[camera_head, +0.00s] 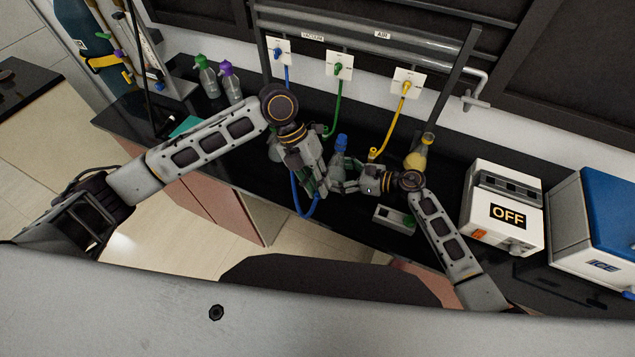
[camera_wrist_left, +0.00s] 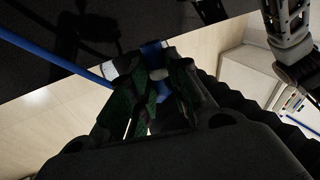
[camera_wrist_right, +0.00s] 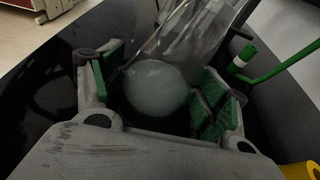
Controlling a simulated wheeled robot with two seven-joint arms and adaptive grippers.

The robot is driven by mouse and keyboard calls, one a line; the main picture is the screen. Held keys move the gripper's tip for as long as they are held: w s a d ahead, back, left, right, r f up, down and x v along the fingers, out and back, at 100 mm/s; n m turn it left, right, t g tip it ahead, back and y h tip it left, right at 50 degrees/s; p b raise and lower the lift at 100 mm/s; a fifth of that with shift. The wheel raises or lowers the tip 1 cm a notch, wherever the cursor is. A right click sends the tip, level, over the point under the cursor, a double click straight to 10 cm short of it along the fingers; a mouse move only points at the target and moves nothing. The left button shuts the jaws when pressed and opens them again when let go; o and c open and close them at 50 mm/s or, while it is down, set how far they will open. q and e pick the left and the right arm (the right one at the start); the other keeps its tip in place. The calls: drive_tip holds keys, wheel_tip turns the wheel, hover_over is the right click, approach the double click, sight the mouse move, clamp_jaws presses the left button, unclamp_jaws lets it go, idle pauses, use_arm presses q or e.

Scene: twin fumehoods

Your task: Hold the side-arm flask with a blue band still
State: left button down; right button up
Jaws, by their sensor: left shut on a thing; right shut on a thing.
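The side-arm flask with a blue band (camera_head: 341,146) stands upright at the middle of the dark bench, its blue part at the top. My right gripper (camera_head: 345,184) is shut on the flask, whose clear glass (camera_wrist_right: 190,35) shows between the green-padded fingers in the right wrist view. My left gripper (camera_head: 320,186) is just left of it, shut on the blue hose (camera_head: 299,207). In the left wrist view the hose (camera_wrist_left: 55,58) runs in from the left, and blue shows between the fingers (camera_wrist_left: 155,85). Fingers partly hide the flask's side arm and the hose end.
A green hose (camera_head: 336,108) and a yellow hose (camera_head: 394,125) hang from wall valves. A yellow-marked flask (camera_head: 418,158) stands right of the hoses. A white box reading OFF (camera_head: 505,210) and a blue-lidded ice box (camera_head: 598,220) are at right. Two wash bottles (camera_head: 220,82) stand at back left.

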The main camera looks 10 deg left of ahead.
use_arm(q)
drive_tip(key=shift+w, duration=0.2)
drive_tip(key=shift+w+d+f, duration=0.15)
drive_tip(key=shift+w+d, duration=0.1)
drive_tip(key=shift+w, duration=0.6)
drive_tip(key=shift+w+d+f, duration=0.2)
drive_tip(key=shift+w, duration=0.65)
drive_tip(key=shift+w+d+f, duration=0.15)
drive_tip(key=shift+w+d, duration=0.1)
drive_tip(key=shift+w, duration=0.6)
drive_tip(key=shift+w+d+f, duration=0.15)
drive_tip(key=shift+w+d, duration=0.05)
drive_tip(key=shift+w, duration=0.6)
drive_tip(key=shift+w+d+f, duration=0.1)
drive_tip(key=shift+w+d, duration=0.1)
drive_tip(key=shift+w, duration=0.6)
idle(2.7)
drive_tip(key=c, duration=1.3)
unclamp_jaws()
drive_tip(key=shift+o, duration=0.2)
